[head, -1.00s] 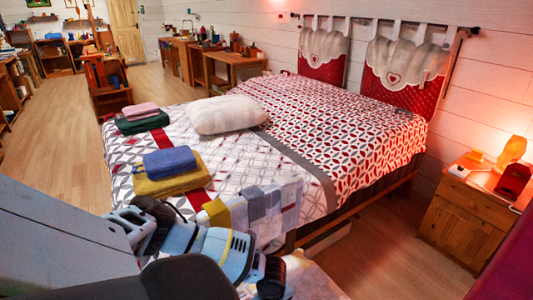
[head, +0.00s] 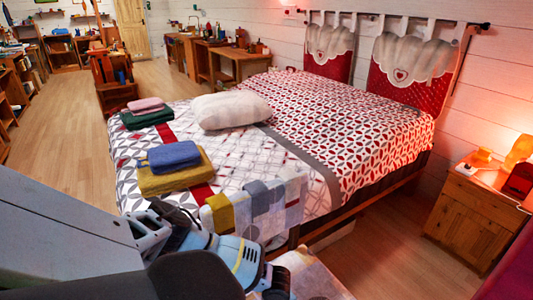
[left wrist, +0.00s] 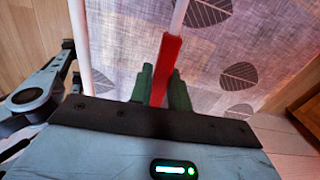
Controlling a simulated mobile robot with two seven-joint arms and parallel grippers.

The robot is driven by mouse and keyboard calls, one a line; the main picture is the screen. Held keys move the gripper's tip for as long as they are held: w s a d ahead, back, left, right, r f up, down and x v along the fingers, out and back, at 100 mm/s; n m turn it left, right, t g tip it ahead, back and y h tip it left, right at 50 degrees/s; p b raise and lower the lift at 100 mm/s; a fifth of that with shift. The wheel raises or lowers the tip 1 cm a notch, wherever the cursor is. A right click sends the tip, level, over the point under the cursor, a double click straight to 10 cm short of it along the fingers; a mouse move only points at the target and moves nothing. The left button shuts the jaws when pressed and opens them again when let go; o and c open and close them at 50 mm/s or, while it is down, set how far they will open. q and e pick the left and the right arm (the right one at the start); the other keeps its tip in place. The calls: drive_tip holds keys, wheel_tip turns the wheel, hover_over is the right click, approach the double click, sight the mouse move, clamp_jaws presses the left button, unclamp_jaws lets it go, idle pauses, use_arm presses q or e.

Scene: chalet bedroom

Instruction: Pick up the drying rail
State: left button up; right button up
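In the left wrist view a red bar (left wrist: 170,55) runs up from my palm and continues as a thin white rod (left wrist: 179,14). It appears to be part of the drying rail, but the whole rail is not visible. The two dark green fingers of my left gripper (left wrist: 160,92) stand on either side of the red bar, close to it. I cannot tell whether they press on it. My right gripper is not in view.
Leaf-patterned cloth (left wrist: 215,60) lies behind the bar. The bed (head: 330,128) carries a pillow (head: 230,111), folded towels (head: 175,155) and a checked cloth (head: 268,198) at its near edge. A nightstand (head: 465,225) stands right. Floor is open at left (head: 60,140).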

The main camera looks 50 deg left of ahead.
use_arm(q)
clamp_jaws()
drive_tip(key=shift+r, duration=0.15)
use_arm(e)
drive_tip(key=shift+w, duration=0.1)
